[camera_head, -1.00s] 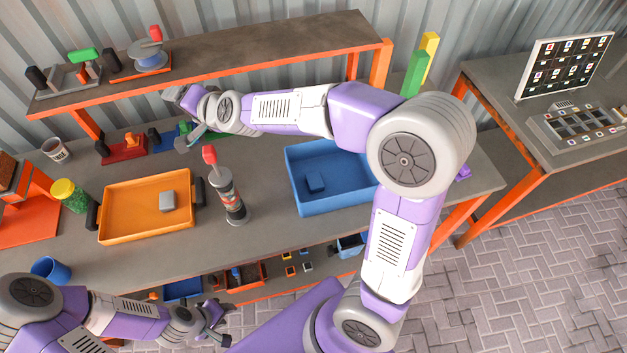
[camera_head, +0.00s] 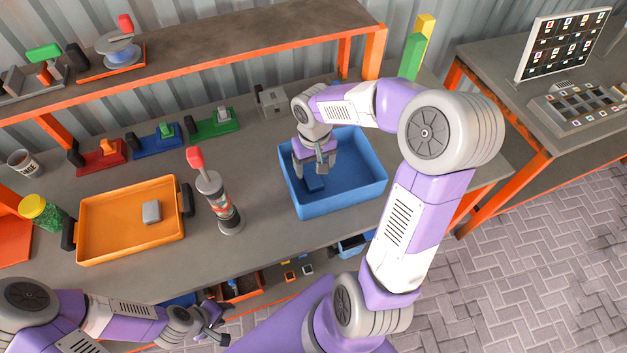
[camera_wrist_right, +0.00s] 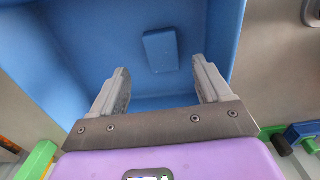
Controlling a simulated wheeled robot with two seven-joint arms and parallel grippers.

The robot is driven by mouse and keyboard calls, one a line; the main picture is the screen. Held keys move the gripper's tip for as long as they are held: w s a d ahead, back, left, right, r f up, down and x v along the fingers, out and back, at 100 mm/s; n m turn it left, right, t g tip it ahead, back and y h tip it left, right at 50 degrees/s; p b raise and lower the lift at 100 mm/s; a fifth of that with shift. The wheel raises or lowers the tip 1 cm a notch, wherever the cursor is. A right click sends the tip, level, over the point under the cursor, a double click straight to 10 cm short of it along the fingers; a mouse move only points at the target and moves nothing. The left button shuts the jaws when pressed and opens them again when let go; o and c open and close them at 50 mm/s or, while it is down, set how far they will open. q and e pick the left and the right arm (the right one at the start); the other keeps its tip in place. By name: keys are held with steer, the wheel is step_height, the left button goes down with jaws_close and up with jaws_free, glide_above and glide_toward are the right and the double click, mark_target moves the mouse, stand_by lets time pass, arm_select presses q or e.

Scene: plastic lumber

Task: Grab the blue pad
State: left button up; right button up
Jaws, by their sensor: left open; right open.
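The blue pad (camera_head: 315,185) lies flat on the floor of the blue tray (camera_head: 345,206), near its left side. In the right wrist view the pad (camera_wrist_right: 160,51) lies beyond the fingertips, roughly midway between them, against the tray's blue floor (camera_wrist_right: 110,45). My right gripper (camera_head: 314,172) is open and empty, pointing down over the left part of the tray; its fingers show in the right wrist view (camera_wrist_right: 160,80) apart from the pad. My left gripper (camera_head: 222,330) is open and empty, low in front of the table's front edge.
An orange tray (camera_head: 110,239) with a grey block (camera_head: 151,212) stands left. An upright cylinder with a red-topped handle (camera_head: 220,205) stands between the trays. Red (camera_head: 100,160), blue (camera_head: 158,140) and green (camera_head: 212,124) bases line the back under the raised shelf (camera_head: 220,45).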

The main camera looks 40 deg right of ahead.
mark_target(313, 178)
step_height(313, 178, down, 6)
steer(key=shift+w+a+r+b, duration=0.1)
steer(key=shift+a+r+b, duration=0.05)
steer(key=shift+b, duration=0.75)
steer(key=shift+r, duration=0.1)
steer(key=shift+c, duration=0.2)
steer(key=c, duration=1.1)
